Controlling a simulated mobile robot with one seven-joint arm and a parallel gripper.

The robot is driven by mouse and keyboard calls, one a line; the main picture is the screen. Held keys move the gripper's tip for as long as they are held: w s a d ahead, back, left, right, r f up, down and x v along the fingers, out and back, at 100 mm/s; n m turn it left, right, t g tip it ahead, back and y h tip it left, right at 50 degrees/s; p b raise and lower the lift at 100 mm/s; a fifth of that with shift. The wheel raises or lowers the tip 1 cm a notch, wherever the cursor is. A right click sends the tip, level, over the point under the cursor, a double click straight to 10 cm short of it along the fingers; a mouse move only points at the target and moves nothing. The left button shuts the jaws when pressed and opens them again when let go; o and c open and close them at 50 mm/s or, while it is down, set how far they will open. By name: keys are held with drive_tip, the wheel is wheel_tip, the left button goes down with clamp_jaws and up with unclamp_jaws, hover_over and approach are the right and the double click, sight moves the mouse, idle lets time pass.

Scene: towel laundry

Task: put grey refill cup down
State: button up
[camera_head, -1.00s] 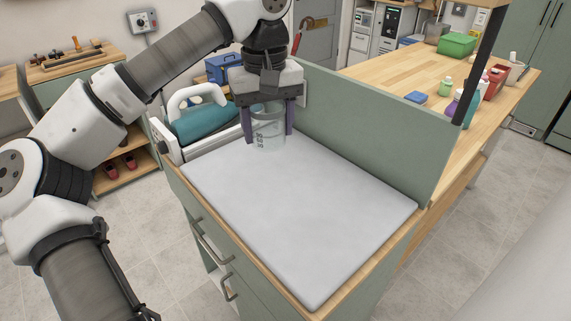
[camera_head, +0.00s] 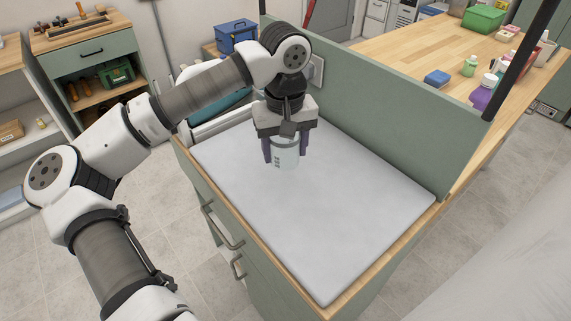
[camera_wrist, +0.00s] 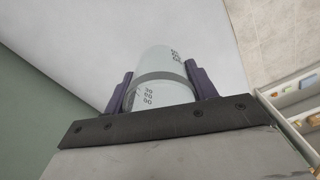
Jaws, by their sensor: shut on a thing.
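A green upright panel (camera_head: 370,125) runs along the right edge of the padded top. The near and middle parts of the top are clear.

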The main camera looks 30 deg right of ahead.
drive_tip(key=shift+f+p, duration=0.6)
drive_tip(key=shift+f, duration=2.75)
drive_tip(key=shift+f, duration=0.15)
drive_tip(key=o, duration=1)
drive_tip(key=shift+c, duration=0.2)
wheel_tip(320, 180, up, 12)
drive_tip(key=shift+r+b, duration=0.2)
drive_tip(key=shift+b, duration=1)
